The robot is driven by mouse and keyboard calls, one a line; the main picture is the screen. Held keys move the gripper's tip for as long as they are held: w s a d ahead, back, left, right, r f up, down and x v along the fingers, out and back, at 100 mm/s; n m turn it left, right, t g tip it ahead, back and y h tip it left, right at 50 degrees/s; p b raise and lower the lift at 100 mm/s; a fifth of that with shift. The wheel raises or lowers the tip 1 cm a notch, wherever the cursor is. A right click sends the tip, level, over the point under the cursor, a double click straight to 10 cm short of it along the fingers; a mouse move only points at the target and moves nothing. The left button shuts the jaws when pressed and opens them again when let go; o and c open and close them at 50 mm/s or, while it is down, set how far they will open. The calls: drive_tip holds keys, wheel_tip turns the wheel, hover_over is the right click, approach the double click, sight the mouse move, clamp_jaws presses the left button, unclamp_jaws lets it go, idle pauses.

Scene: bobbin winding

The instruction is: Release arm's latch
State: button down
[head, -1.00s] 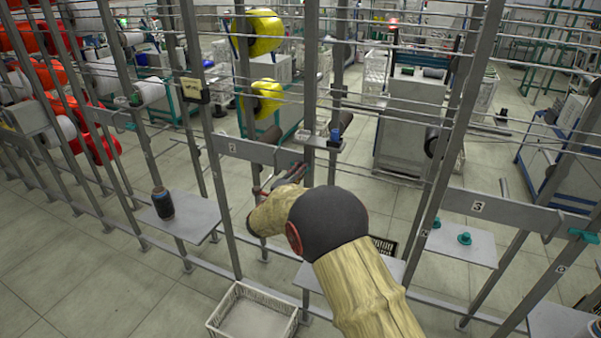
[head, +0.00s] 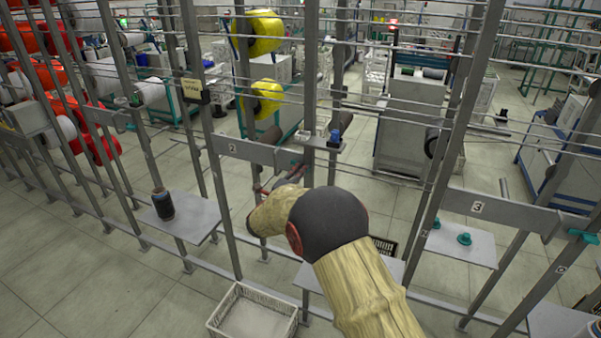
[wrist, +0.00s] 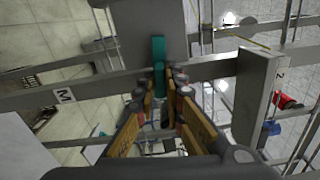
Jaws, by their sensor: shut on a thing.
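The latch is a teal lever (wrist: 158,52). In the wrist view it stands upright in the middle, against the grey housing of the winding arm. My gripper (wrist: 160,84) has its fingers closed on both sides of the lever's lower part. In the head view, my gripper (head: 280,183) is at the station marked 2, by the right end of its grey crossbar (head: 245,151). My own wrist and forearm hide much of the fingers there, and only a little of the latch shows.
A dark bobbin (head: 163,204) stands on a shelf (head: 200,222) at left. A white crate (head: 250,312) is on the floor below. Teal pieces (head: 464,239) sit on the right shelf. Grey posts and thin rails surround my gripper closely.

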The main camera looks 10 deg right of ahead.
drive_tip(key=shift+s+d+r+m+b, duration=0.1)
drive_tip(key=shift+m+b, duration=1.1)
drive_tip(key=shift+m, duration=1.5)
drive_tip(key=shift+s+d+m+b, duration=0.15)
drive_tip(key=shift+m+b, duration=1)
drive_tip(key=shift+m, duration=1.55)
drive_tip(key=shift+s+d+r+m+b, duration=0.1)
drive_tip(key=shift+m+b, duration=1.1)
drive_tip(key=shift+m, duration=1.5)
drive_tip(key=c, duration=1.9)
unclamp_jaws()
drive_tip(key=shift+r, duration=0.1)
drive_tip(key=v, duration=1.2)
